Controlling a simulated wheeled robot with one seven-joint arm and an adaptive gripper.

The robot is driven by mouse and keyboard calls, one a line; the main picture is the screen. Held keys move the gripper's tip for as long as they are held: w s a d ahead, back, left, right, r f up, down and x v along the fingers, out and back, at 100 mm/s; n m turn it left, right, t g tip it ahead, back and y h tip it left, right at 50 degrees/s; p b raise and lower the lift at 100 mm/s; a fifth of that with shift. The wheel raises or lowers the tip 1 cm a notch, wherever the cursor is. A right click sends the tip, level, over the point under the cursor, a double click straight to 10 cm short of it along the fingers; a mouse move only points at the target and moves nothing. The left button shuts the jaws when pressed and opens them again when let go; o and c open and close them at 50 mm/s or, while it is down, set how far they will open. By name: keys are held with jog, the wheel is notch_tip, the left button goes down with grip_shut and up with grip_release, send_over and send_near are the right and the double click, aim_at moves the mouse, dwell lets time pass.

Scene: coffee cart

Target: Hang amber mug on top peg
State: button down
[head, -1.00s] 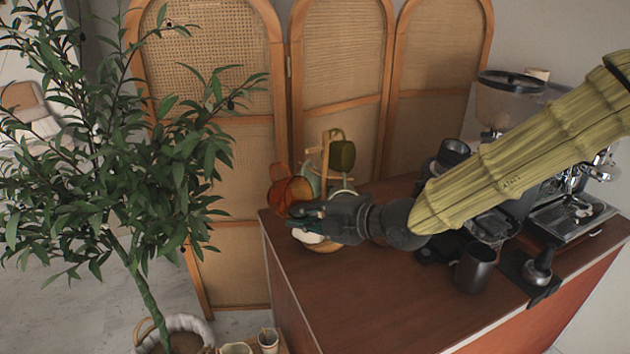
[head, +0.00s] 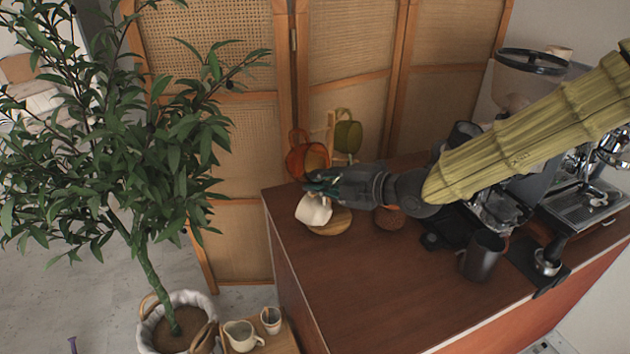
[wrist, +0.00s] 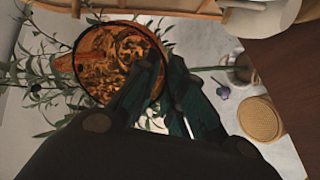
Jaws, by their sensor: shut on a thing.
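The amber mug (head: 312,160) is translucent orange and is held in the air just left of the mug stand's wooden post (head: 331,130). Its handle points up and left in the head view. My gripper (head: 322,184) is shut on the mug's wall near the rim. In the wrist view, the amber mug (wrist: 115,62) lies beyond my dark fingertips (wrist: 160,85), with its open mouth facing the camera. The round stand base (head: 334,224) sits at the counter's far left corner. My gripper hides much of the stand; the top peg is not clear.
A green mug (head: 348,137) hangs high on the stand's right. A cream mug (head: 313,209) is low on the left, below my gripper. A potted olive tree (head: 140,150) stands left of the counter (head: 370,290); a cane screen (head: 350,100) is behind. Coffee equipment stands right.

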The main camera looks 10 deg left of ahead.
jog(key=w+d+f+p, duration=0.1)
jog(key=w+d+p, duration=0.1)
jog(key=w, duration=0.4)
jog(key=shift+d+f, duration=0.35)
jog(key=shift+f, duration=0.05)
dwell(0.5)
dwell(0.6)
jog(key=c, duration=1.5)
grip_release()
jog(key=shift+o, duration=0.2)
jog(key=shift+d, duration=0.1)
